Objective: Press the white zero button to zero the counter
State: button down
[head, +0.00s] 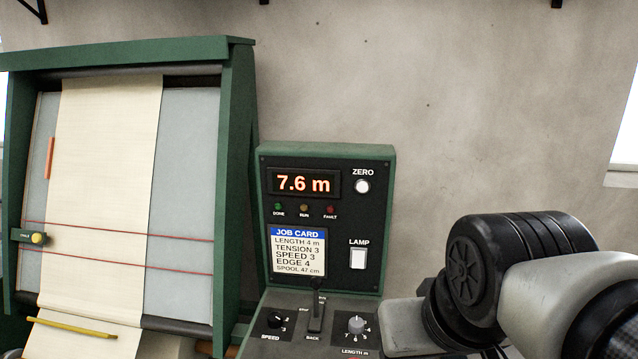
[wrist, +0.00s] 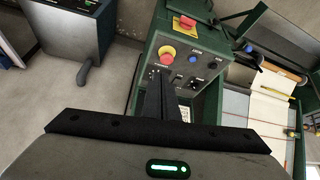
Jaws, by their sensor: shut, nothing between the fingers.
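The white zero button (head: 362,186) is round and sits under the ZERO label on the upright green console (head: 388,165). The counter (head: 304,183) to its left reads 7.6 m in lit orange digits. My gripper (wrist: 166,82) shows in the wrist view with its dark fingers shut and empty. In that view the fingers point toward a green control box. The zero button cannot be made out there. My arm fills the lower right of the head view, and my fingertips are not visible in it.
A white lamp switch (head: 358,258), a job card (head: 298,252) and a lever (head: 316,312) are below the counter. A green cloth frame (head: 236,120) stands left. The wrist view shows a red mushroom button (wrist: 167,54) on the control box. The wall right of the console is bare.

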aim_at(362, 187)
dwell(0.4)
jog(key=w+r+n+t+b, duration=0.2)
jog(key=w+b, duration=0.4)
jog(key=w, duration=0.9)
jog(key=w+r+n+t+y+b, duration=0.1)
jog(key=w+r+n+b, duration=0.2)
jog(key=w+b, duration=0.4)
jog(key=w, duration=0.9)
jog(key=shift+w+a+r+t+b, duration=0.2)
jog(key=shift+a+t+b, duration=0.1)
jog(key=shift+a+t, duration=0.1)
jog(key=w+d+p, duration=0.1)
jog(key=w+p, duration=0.4)
jog(key=w, duration=0.3)
jog(key=shift+w+d, duration=0.25)
jog(key=shift+d, duration=0.15)
jog(key=shift+f, duration=0.1)
jog(key=shift+w, duration=0.1)
